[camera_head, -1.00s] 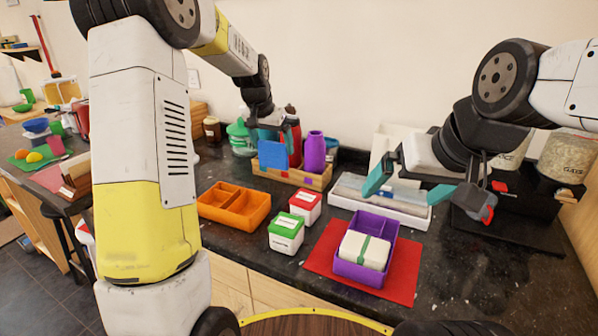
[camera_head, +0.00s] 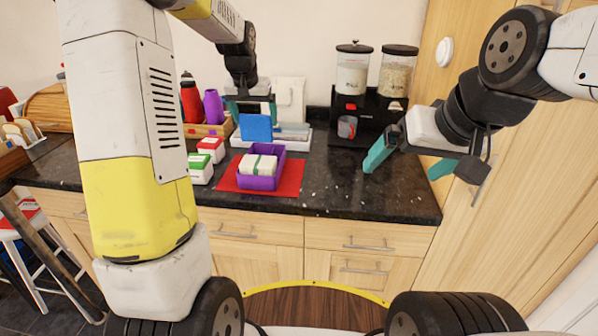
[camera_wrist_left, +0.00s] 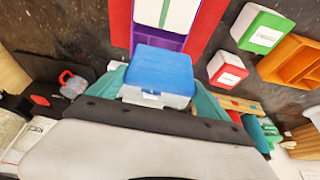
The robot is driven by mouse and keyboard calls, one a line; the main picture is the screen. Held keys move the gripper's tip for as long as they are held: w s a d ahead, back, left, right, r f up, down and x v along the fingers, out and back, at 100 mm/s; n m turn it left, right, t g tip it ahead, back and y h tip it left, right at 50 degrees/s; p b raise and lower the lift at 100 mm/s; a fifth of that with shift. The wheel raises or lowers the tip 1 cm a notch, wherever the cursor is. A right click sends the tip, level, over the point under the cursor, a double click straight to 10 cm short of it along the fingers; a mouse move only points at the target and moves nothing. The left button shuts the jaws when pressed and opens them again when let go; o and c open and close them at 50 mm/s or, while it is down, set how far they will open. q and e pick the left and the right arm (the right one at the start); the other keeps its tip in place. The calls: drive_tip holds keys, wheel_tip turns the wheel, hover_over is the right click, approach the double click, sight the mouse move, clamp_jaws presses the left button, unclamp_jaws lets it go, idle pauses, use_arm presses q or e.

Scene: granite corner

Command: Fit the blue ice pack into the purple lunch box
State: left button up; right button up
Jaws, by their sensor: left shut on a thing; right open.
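The blue ice pack (camera_head: 256,128) is held between the teal fingers of my left gripper (camera_head: 250,106), above and behind the lunch box. In the left wrist view the ice pack (camera_wrist_left: 160,68) shows a blue face and a pale lower edge between the fingers. The purple lunch box (camera_head: 258,184) stands on the counter with a cream block (camera_head: 259,165) wrapped in a green band inside. In the wrist view the ice pack overlaps the near end of the lunch box (camera_wrist_left: 163,40), where an empty purple part shows. My right gripper (camera_head: 408,165) is open and empty, off to the right.
The lunch box stands on a red mat (camera_head: 292,178). Green-lidded (camera_head: 200,168) and red-lidded (camera_head: 211,149) containers stand to its left. A white tray (camera_head: 295,138) lies behind. Dispensers (camera_head: 354,72) stand at the back right.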

sight(261, 134)
use_arm(q)
drive_tip(key=shift+s+d+f, duration=0.4)
drive_tip(key=shift+d+f, duration=0.25)
wheel_tip(261, 134, down, 4)
drive_tip(key=shift+f, duration=2.35)
drive_tip(key=shift+f, duration=0.15)
drive_tip(key=shift+f, duration=0.25)
drive_tip(key=o, duration=1.3)
drive_tip(key=shift+s+f, duration=0.1)
drive_tip(key=shift+f, duration=0.05)
drive_tip(key=shift+c, duration=0.2)
drive_tip(key=w+v, duration=0.1)
drive_tip(key=v, duration=1.2)
drive_tip(key=s+d+r, duration=0.1)
drive_tip(key=s+r, duration=0.1)
drive_tip(key=s, duration=0.7)
drive_tip(key=s+d+r+t+h, duration=0.1)
drive_tip(key=s+d+r, duration=0.1)
drive_tip(key=s, duration=0.8)
drive_tip(key=s+d+r+h, duration=0.1)
drive_tip(key=s+r, duration=0.1)
drive_tip(key=s, duration=0.7)
drive_tip(key=shift+s+d+t, duration=0.25)
drive_tip(key=shift+s+t, duration=0.05)
drive_tip(key=shift+s, duration=0.1)
